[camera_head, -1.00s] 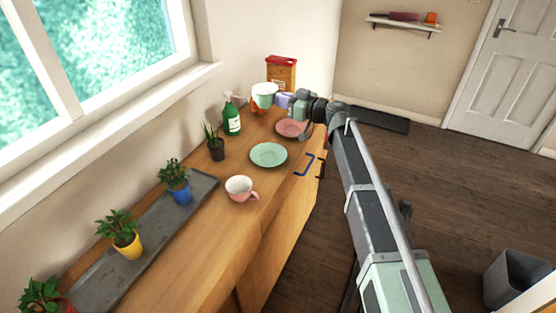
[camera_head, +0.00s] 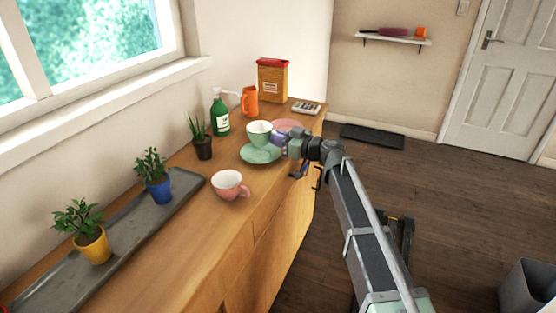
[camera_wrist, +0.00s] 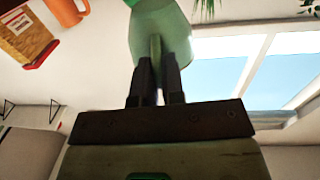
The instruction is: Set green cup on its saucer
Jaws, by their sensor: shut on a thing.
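The green cup (camera_head: 259,133) is upright over the green saucer (camera_head: 260,154) on the wooden counter. I cannot tell whether its base touches the saucer or is just above it. My gripper (camera_head: 283,142) comes in from the right and is shut on the cup's handle. In the wrist view the two dark fingers (camera_wrist: 155,75) pinch the handle of the green cup (camera_wrist: 160,25).
A pink cup (camera_head: 228,184) stands in front of the saucer, and a pink saucer (camera_head: 286,125) lies behind my gripper. A green bottle (camera_head: 220,115), an orange pitcher (camera_head: 250,101), a box (camera_head: 272,82) and a calculator (camera_head: 306,108) stand farther back. Potted plants (camera_head: 153,176) line the window side.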

